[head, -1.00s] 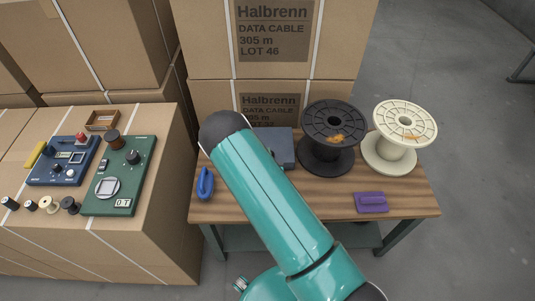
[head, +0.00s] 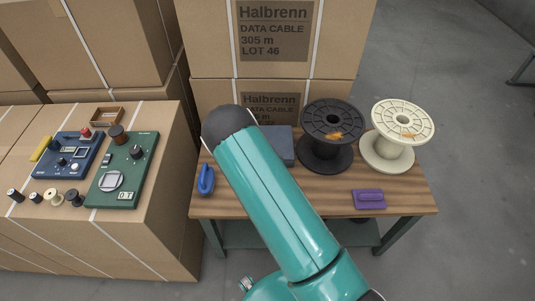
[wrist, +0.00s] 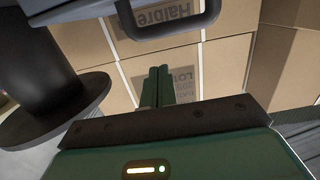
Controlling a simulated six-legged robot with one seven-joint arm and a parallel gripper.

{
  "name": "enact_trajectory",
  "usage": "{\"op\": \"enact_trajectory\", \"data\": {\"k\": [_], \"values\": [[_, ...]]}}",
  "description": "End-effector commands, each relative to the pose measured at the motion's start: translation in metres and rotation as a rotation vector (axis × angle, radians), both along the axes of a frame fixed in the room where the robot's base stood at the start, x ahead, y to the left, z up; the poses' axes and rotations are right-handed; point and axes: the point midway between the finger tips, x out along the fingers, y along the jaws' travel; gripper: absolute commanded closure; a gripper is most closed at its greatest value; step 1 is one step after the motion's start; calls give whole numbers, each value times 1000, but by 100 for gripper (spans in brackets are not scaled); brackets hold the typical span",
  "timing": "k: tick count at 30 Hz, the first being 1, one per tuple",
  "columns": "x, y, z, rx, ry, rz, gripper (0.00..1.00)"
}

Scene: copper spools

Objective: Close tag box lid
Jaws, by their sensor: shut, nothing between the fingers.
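A grey-blue box (head: 281,146), which looks like the tag box, stands at the back of the wooden table, left of the black spool. My arm covers part of it in the head view. In the wrist view a grey-blue panel with a dark loop handle (wrist: 208,22) shows at the top edge; how far the lid is open I cannot tell. My gripper (wrist: 156,72) shows in the wrist view with its green fingers together and empty, just below the handle in the picture. In the head view it is hidden behind my arm.
A black spool (head: 331,120) and a cream spool (head: 393,155) stand right of the box. A blue object (head: 205,180) and a purple block (head: 368,198) lie on the wooden table (head: 402,198). Cartons rise behind. Left, green (head: 121,190) and blue panels lie on a carton.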

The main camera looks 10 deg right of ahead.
Motion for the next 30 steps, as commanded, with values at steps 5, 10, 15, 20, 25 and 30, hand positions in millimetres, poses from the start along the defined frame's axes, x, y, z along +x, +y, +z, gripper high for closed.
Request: {"op": "enact_trajectory", "data": {"k": [5,10,15,20,25,30], "values": [[-7,2,-3,-2,-3,-1,100],[-32,7,-19,-1,-5,-1,100],[-58,12,-35,-2,-6,-1,100],[-72,14,-43,-2,-9,-3,100],[-75,15,-44,-1,-11,-2,100],[-75,15,-43,2,-9,-4,100]]}}
